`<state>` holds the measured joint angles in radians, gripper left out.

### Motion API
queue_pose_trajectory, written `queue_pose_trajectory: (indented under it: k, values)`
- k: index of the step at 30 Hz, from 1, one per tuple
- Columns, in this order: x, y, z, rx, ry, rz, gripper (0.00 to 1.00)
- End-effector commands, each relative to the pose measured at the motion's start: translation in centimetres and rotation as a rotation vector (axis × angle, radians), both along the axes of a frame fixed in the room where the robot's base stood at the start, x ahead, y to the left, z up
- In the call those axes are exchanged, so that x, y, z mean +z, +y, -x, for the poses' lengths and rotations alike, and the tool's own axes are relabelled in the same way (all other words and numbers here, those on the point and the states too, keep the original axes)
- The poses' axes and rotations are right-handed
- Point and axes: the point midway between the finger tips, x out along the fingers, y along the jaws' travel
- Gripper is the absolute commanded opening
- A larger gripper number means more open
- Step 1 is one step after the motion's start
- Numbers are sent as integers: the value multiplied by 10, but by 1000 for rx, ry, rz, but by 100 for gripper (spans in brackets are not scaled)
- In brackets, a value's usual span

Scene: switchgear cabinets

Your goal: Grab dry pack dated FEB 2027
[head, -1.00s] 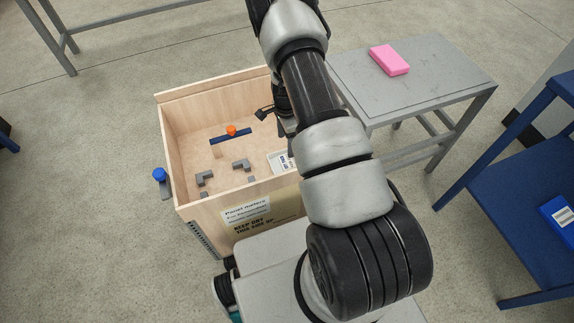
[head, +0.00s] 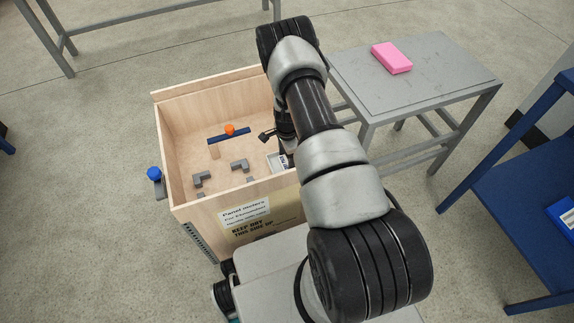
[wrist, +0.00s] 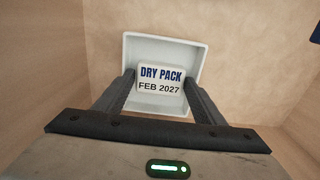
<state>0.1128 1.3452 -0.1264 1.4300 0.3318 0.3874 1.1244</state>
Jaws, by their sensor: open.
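The dry pack (wrist: 160,80) is a white packet printed "DRY PACK FEB 2027" in dark letters. It is in a white tray (wrist: 165,42) in the wrist view. My gripper (wrist: 158,80) is open, with one finger on each side of the packet's lower part. I cannot tell whether the fingers touch it. In the head view my arm hides most of the white tray (head: 274,164), which is in the right front part of the wooden crate (head: 190,195).
Crate walls rise close around my gripper. Inside the crate are grey brackets (head: 240,166) and a blue bar (head: 228,136) with an orange knob (head: 230,129). A grey table (head: 440,75) with a pink block (head: 391,57) stands to the right.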

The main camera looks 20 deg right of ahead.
Motion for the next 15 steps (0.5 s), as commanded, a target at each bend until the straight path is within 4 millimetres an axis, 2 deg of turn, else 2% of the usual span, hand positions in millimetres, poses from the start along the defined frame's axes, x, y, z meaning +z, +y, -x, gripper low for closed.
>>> queue_pose_trajectory:
  k: [3,8,9,15]
  values:
    - [1,0,0,0,-1,0,63]
    - [1,0,0,0,-1,0,38]
    - [1,0,0,0,-1,0,36]
    - [3,0,-1,0,-1,0,36]
